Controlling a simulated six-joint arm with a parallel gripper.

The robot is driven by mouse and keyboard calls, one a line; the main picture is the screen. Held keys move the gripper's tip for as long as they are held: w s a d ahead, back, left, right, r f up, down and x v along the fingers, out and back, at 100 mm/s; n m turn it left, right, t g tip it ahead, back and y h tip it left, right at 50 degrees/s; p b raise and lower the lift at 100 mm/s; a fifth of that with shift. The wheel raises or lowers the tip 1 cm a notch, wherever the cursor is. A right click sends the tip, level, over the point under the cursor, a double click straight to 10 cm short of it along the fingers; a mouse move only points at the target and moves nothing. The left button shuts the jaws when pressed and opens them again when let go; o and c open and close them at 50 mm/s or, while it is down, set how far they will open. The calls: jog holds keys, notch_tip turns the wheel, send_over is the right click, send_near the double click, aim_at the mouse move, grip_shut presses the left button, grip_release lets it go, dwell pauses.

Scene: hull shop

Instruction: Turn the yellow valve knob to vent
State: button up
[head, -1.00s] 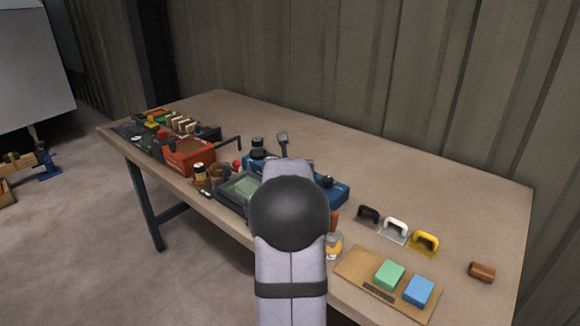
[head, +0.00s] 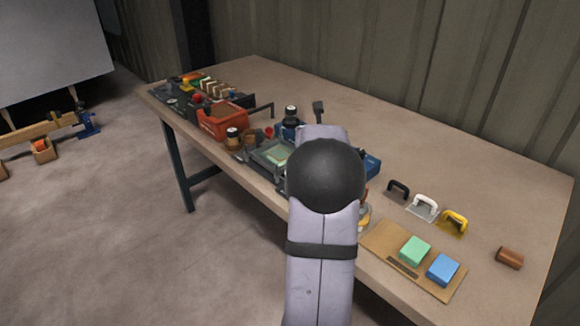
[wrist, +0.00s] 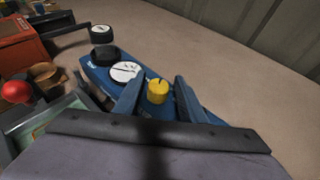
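The yellow valve knob (wrist: 158,91) shows in the wrist view, on top of a long blue block (wrist: 100,72). A dark line crosses the knob's top. A white round dial with a dark mark (wrist: 125,71) sits beside it on the block. My gripper (wrist: 157,92) is open, with one finger to the left of the knob and one to the right; I cannot tell whether either touches it.
A red box (head: 222,121), a green-topped tray (head: 272,152) and jars stand left of the block. Black, white and yellow handles (head: 454,222), a board with green and blue blocks (head: 442,269) and a brown cylinder (head: 509,257) lie to the right. The table's back is clear.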

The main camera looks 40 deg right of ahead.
jog(key=shift+w+a+r+m+h+p, duration=0.15)
jog(key=shift+r+p, duration=0.1)
jog(key=shift+p, duration=1.3)
jog(key=shift+w+r+m+h+p, duration=0.15)
jog(key=shift+r+p, duration=0.1)
jog(key=shift+p, duration=1.3)
jog(key=m+g+p, duration=0.1)
jog(key=p, duration=0.8)
jog(key=shift+s+r+h, duration=0.1)
jog(key=shift+s+h, duration=0.05)
jog(key=shift+h, duration=0.15)
jog(key=shift+g+p, duration=0.3)
jog(key=shift+p, duration=0.25)
jog(key=shift+f+m+p, duration=0.2)
jog(key=shift+m+p, duration=0.1)
jog(key=shift+p, duration=0.8)
jog(key=shift+g+h+p, duration=0.3)
jog(key=shift+g+p, duration=0.1)
jog(key=shift+p, duration=0.2)
jog(key=shift+m+g+p, duration=0.4)
jog(key=shift+m+p, duration=0.1)
jog(key=shift+p, duration=0.55)
jog(key=shift+f+m+g+p, duration=0.1)
jog(key=shift+m+g+p, duration=0.4)
jog(key=shift+p, duration=0.55)
jog(key=shift+f+m+g+h+p, duration=0.15)
jog(key=shift+m+g+h+p, duration=0.3)
jog(key=shift+g+p, duration=0.2)
jog(key=shift+m+g+p, duration=0.35)
jog(key=shift+p, duration=0.15)
